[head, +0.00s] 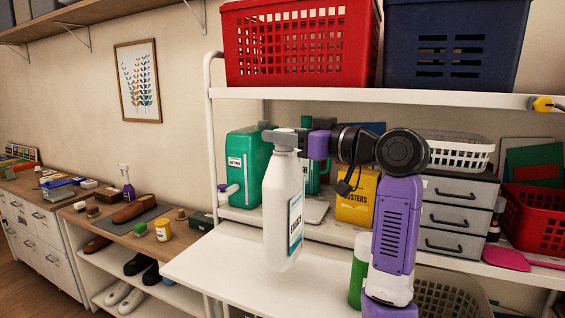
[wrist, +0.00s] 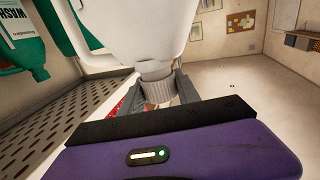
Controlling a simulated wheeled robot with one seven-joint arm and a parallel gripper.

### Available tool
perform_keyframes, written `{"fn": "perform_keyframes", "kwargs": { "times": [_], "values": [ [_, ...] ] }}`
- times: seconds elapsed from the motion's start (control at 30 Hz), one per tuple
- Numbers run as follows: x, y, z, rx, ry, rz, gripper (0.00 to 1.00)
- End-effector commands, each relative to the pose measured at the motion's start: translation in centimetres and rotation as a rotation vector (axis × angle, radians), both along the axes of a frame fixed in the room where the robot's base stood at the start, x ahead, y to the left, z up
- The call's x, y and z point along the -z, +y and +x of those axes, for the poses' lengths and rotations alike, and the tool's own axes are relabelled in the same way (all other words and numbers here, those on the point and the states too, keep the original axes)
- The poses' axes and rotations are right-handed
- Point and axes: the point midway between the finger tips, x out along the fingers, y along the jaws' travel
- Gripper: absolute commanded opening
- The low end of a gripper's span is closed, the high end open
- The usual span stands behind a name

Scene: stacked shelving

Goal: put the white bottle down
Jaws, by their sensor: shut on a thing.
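The white bottle (head: 283,215) has a grey cap and a blue-and-white label on its side. It is upright in the head view, in front of the shelving and over the white worktop (head: 245,268). The bottle's base seems to hang above the worktop, but the exact gap is hard to tell.
A green jug (head: 248,170) and a yellow dusters box (head: 357,200) stand on the shelf behind. A green-and-white container (head: 358,270) is on the worktop's right side. Grey drawers (head: 455,215) are further right. The worktop's left part is clear.

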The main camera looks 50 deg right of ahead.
Motion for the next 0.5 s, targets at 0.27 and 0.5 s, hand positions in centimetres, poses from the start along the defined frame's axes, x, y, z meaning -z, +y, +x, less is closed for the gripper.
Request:
{"fn": "perform_keyframes", "kwargs": {
  "times": [0.27,0.5],
  "values": [
    [2.5,0.1,0.0,-0.001,-0.005,-0.002,0.0],
    [5.1,0.0,0.0,0.0,-0.001,0.001,0.0]
  ]
}}
